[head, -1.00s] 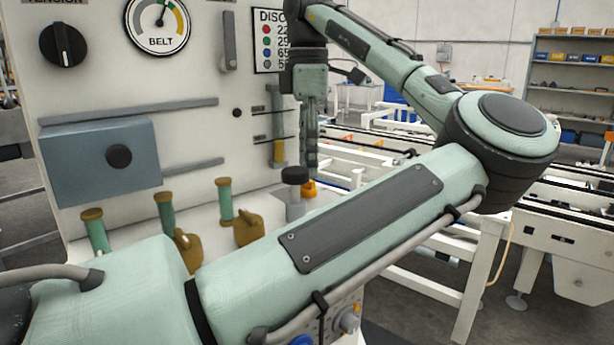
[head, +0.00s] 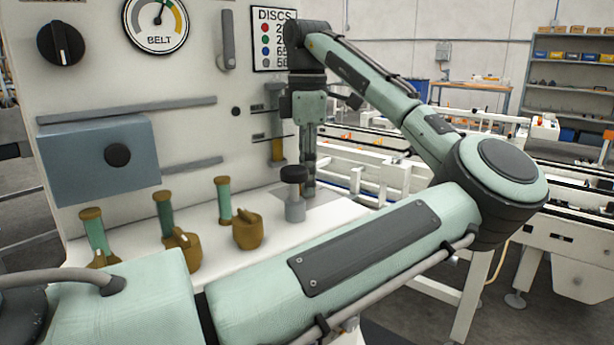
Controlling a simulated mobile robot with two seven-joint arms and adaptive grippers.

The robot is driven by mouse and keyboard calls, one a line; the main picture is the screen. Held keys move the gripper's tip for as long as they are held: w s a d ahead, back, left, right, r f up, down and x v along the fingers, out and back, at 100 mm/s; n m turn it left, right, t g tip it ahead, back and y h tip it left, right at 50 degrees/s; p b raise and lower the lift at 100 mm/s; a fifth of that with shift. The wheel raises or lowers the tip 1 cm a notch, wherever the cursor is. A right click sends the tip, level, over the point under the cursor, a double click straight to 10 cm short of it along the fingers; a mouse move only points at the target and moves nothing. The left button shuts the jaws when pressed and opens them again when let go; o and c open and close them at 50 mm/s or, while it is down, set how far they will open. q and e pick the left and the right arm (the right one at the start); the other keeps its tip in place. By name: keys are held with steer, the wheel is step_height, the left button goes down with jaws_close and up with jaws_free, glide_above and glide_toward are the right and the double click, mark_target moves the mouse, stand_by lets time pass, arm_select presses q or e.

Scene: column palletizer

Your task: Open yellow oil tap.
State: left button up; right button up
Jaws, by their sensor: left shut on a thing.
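My left gripper (head: 309,188) points down at the right end of the white panel's ledge, just behind and right of a grey post with a black knob (head: 294,182). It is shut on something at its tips. The yellow oil tap is not clearly visible now; in the earlier frame a yellow-orange part shows at these fingertips. The fingertips are partly hidden by the post and knob. My right gripper is out of view.
Green tubes with brown caps (head: 224,200) and brown cup-shaped parts (head: 247,232) stand on the ledge (head: 290,240). A blue-grey box (head: 90,165) juts from the panel (head: 200,80). White conveyor frames (head: 380,170) stand behind. My left forearm crosses the foreground.

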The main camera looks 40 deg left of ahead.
arm_select(q)
jaws_close()
steer(key=m, duration=0.4)
steer(key=shift+m, duration=0.4)
steer(key=m, duration=0.4)
steer(key=shift+m, duration=0.3)
steer(key=m, duration=0.4)
steer(key=shift+m, duration=2.2)
steer(key=o, duration=1.1)
jaws_free()
